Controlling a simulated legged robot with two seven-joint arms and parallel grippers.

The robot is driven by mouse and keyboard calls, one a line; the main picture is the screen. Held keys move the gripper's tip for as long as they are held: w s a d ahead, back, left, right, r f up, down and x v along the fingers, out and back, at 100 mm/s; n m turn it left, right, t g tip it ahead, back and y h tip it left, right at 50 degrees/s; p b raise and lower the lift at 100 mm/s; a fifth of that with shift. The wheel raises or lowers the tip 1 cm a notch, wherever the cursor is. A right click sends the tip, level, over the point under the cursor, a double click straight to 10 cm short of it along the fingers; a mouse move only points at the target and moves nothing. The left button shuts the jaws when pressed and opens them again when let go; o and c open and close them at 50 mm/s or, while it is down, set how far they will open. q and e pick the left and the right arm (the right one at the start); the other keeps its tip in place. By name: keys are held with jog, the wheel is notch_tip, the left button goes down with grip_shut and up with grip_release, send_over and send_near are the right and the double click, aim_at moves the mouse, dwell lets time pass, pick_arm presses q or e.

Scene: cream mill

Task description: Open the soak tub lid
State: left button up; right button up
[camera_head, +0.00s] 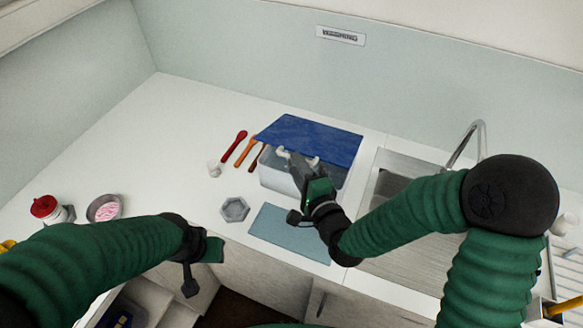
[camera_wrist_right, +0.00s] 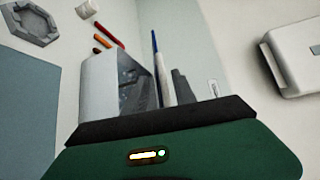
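The soak tub (camera_head: 275,178) is a pale grey box on the counter, left of the sink. Its flat blue lid (camera_head: 310,138) lies over it, with a gap beneath the near edge, so it looks slightly raised. White handle ends (camera_head: 283,152) show at that edge. My right gripper (camera_head: 300,168) is at the tub's front, between the handle ends. In the wrist view the lid (camera_wrist_right: 155,50) is edge-on, and the grey fingers (camera_wrist_right: 160,88) lie either side of a white bar, apparently shut on the handle. My left gripper (camera_head: 200,262) is low at left, away from the tub; its fingers are unclear.
A blue-grey mat (camera_head: 290,233) and a grey hexagonal dish (camera_head: 235,209) lie before the tub. Red (camera_head: 234,145) and orange (camera_head: 246,151) utensils lie left, near a small white cup (camera_head: 214,168). A sink (camera_head: 395,185) with a faucet (camera_head: 465,140) is right. The left counter is mostly clear.

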jog(key=x, duration=0.3)
jog(key=shift+w+d, duration=0.2)
jog(key=shift+w, duration=0.35)
jog(key=shift+s+a, duration=0.1)
jog(key=shift+a, duration=0.1)
jog(key=shift+c, duration=0.7)
jog(key=c, duration=0.5)
grip_shut()
